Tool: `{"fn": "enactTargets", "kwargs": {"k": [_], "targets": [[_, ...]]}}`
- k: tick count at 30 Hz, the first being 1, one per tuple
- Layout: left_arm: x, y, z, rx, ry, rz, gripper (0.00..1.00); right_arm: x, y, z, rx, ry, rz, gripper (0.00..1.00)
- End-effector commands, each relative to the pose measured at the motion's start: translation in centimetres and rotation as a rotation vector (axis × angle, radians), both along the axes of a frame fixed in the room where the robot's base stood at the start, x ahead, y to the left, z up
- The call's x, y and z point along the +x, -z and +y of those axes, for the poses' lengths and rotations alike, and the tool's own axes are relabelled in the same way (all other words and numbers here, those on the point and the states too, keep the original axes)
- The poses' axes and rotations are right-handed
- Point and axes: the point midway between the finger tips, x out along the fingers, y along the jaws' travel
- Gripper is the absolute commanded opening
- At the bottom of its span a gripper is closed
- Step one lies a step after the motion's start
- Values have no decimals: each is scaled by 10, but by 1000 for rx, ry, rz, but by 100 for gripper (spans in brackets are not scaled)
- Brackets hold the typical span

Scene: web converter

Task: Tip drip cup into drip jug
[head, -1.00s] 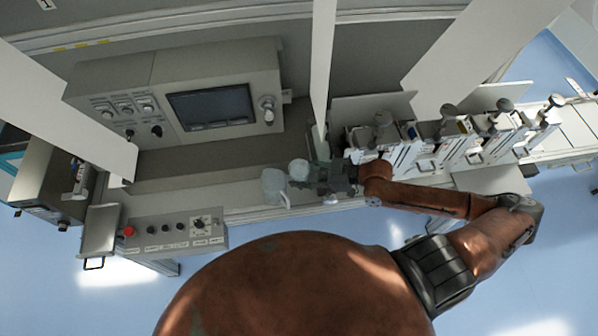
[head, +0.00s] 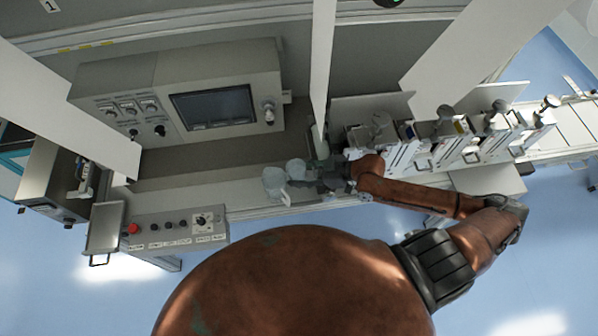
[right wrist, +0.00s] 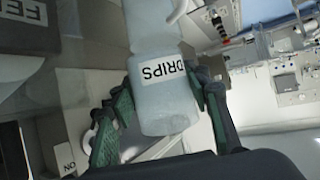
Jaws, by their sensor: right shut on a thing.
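My right gripper (head: 318,172) is shut on a pale, translucent drip cup (right wrist: 160,108). In the right wrist view the cup sits between the two dark green fingers, and a white label reading DRIPS shows at a slant on it. In the head view the cup (head: 296,168) shows as a small pale shape at the gripper's tip. A second pale translucent vessel, which looks like the drip jug (head: 273,181), is just left of the cup; I cannot tell whether they touch. Whether any liquid is inside or passing between them cannot be made out. My left gripper is not in view.
A control box with a dark screen (head: 213,107) stands behind on the left. A button panel with a red button (head: 134,228) is at the front left. A white upright panel (head: 322,75) rises behind my right gripper. Several white units with knobs (head: 445,128) line the right.

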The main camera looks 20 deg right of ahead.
Motion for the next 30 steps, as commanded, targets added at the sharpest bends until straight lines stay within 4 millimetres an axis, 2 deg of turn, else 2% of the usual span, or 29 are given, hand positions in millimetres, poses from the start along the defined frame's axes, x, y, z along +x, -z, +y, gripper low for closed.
{"fn": "enactTargets", "kwargs": {"k": [30], "targets": [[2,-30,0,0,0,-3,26,7,10,9,-159,-1,129,15]]}}
